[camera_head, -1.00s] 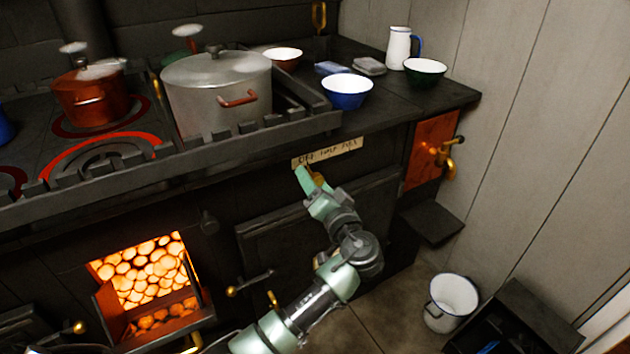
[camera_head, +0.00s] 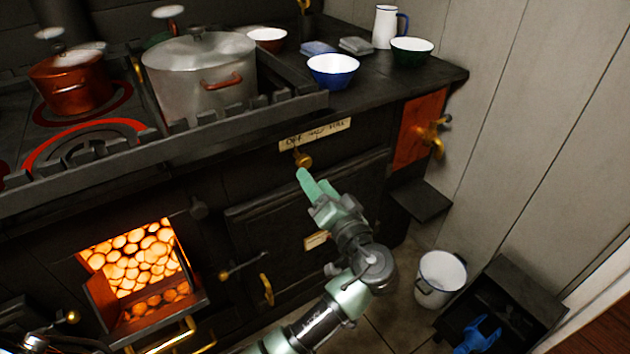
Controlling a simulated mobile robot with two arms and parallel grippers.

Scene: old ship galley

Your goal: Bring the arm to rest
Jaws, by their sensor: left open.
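My left gripper (camera_head: 314,182) is in front of the dark stove front, its green fingers pointing up and to the left. It is open and holds nothing that I can see. A small brass knob (camera_head: 303,160) sits just beyond its fingertips, below a paper label (camera_head: 315,134); the knob and fingers look apart. The left arm comes in from the bottom of the view. My right gripper is not clearly in view.
A large grey pot (camera_head: 199,75) and a copper pot (camera_head: 70,86) stand on the stove. Bowls, including a blue bowl (camera_head: 332,70), stand on the right-hand top. A glowing firebox (camera_head: 135,262) is open at lower left. A white bucket (camera_head: 440,278) stands on the floor.

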